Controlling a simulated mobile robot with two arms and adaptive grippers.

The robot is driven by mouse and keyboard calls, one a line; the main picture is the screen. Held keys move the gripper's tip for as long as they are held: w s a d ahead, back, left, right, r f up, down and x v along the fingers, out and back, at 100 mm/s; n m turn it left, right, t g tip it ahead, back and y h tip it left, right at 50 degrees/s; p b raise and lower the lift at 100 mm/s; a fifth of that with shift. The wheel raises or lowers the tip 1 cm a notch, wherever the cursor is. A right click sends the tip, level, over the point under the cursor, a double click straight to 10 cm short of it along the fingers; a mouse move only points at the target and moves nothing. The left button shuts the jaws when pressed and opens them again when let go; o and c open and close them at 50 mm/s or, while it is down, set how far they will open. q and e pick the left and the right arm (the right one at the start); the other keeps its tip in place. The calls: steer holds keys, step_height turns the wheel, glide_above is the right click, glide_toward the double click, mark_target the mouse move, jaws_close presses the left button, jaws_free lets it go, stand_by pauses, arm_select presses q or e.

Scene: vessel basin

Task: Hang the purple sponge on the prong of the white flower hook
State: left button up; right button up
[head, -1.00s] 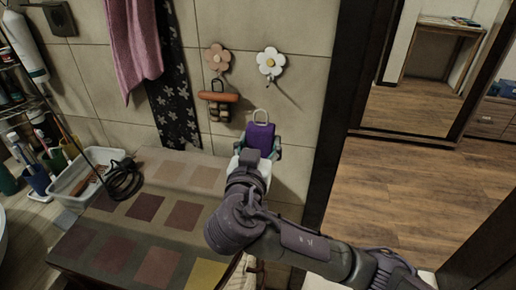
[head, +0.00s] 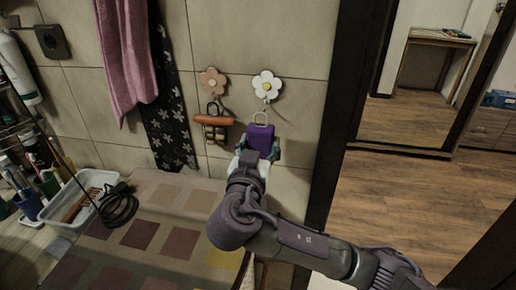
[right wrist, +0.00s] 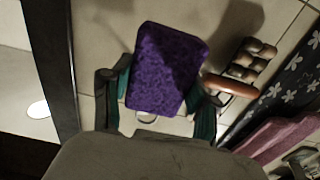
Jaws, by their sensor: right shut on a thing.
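The purple sponge (head: 260,137) is held in my right gripper (head: 259,152), in front of the tiled wall. A pale loop (head: 260,118) stands up from its top end. The white flower hook (head: 267,84) is on the wall just above the loop; its prong hangs below the flower, and I cannot tell whether loop and prong touch. In the right wrist view the sponge (right wrist: 167,68) sits between the teal-lined fingers (right wrist: 160,100), its loop partly showing at its lower edge. My left gripper is not in view.
A pinkish flower hook (head: 213,82) on the left bears an orange-handled brush (head: 214,121) close to the sponge. A pink towel (head: 128,55) and a dark patterned cloth (head: 172,110) hang further left. A white tray (head: 62,210) stands at left. A dark door frame (head: 335,120) is at right.

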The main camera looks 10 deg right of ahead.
steer(key=shift+x, duration=2.1)
steer(key=shift+w+d+f+b, duration=0.2)
steer(key=shift+w+f+b, duration=0.25)
steer(key=shift+f+b, duration=0.4)
steer(key=shift+r, duration=0.15)
steer(key=o, duration=1)
steer(key=shift+s, duration=0.1)
